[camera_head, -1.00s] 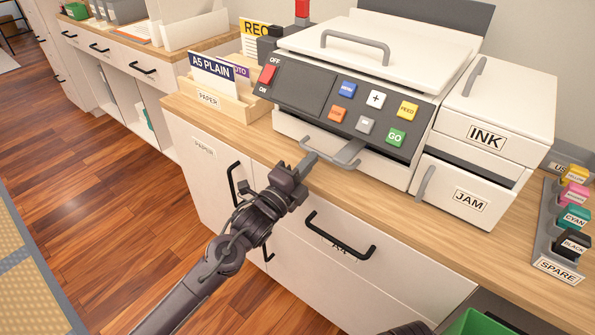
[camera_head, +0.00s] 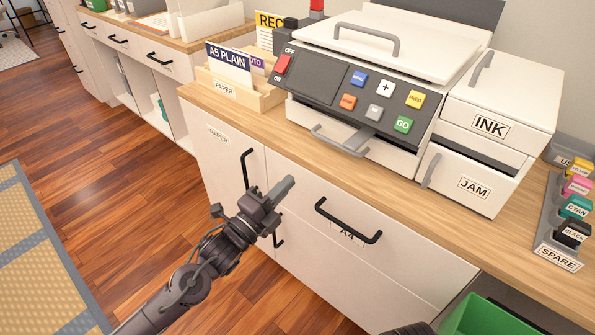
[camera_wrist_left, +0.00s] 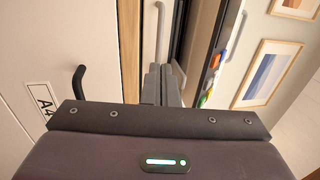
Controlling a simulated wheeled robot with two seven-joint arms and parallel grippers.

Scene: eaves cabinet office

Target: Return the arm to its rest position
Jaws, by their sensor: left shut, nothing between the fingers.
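My left arm comes in from the lower left in the head view. Its gripper (camera_head: 284,187) is shut and empty, in front of the white cabinet's doors and below the counter edge. It is apart from the printer's grey front handle (camera_head: 342,142). In the left wrist view the two fingers (camera_wrist_left: 161,84) are together with nothing between them. My right gripper does not show; a dark shape at the bottom edge of the head view is too cut off to tell.
The white printer (camera_head: 390,80) stands on the wooden counter (camera_head: 400,190), beside the INK and JAM units (camera_head: 474,188). Black handles (camera_head: 348,222) stick out from the cabinet front. A green bin (camera_head: 480,318) is at bottom right.

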